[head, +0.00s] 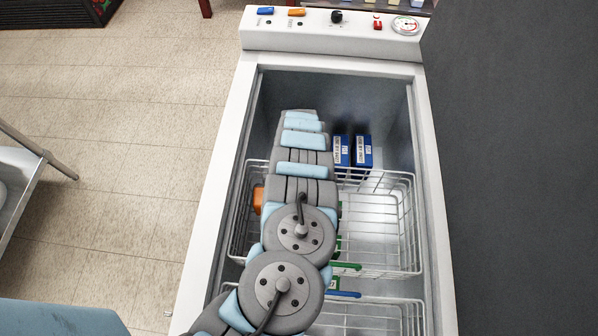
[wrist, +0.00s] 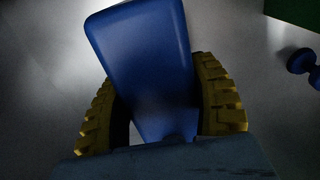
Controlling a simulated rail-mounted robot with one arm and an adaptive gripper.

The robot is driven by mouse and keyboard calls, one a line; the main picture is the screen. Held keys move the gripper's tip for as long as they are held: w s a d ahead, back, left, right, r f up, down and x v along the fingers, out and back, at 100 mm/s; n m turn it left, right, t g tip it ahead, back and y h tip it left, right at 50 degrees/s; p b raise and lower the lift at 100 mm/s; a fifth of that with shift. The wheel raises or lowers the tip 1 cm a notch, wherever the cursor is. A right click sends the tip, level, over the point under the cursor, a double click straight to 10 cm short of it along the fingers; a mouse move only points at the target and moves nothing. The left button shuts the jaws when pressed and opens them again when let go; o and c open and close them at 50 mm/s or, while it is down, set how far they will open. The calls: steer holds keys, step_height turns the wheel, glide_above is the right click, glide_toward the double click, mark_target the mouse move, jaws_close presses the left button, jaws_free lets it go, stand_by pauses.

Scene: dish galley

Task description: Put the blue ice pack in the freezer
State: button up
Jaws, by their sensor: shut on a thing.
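The chest freezer (head: 434,210) stands open in the head view, and my arm reaches down into it. In the wrist view, the blue ice pack (wrist: 145,45) is a smooth slab with rounded corners. My gripper (wrist: 160,100) is shut on it, with a ridged yellow finger on each side. The pack's far end sticks out beyond the fingers. A pale grey surface lies behind the pack; I cannot tell whether they touch. In the head view, my gripper and the held pack are hidden behind my arm.
An orange thing (head: 258,200) shows left of my arm. The basket has bare room on its right. A control panel (head: 330,30) lines the freezer's far end.

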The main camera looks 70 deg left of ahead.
steer(key=shift+f, duration=0.5)
steer(key=shift+f, duration=0.2)
steer(key=o, duration=1.2)
steer(key=shift+o, duration=0.2)
steer(key=shift+r, duration=0.1)
step_height(320, 180, up, 11)
steer(key=p, duration=0.4)
steer(key=shift+w, duration=0.1)
steer(key=shift+r+p, duration=0.35)
steer(key=shift+r, duration=0.25)
steer(key=shift+r, duration=0.1)
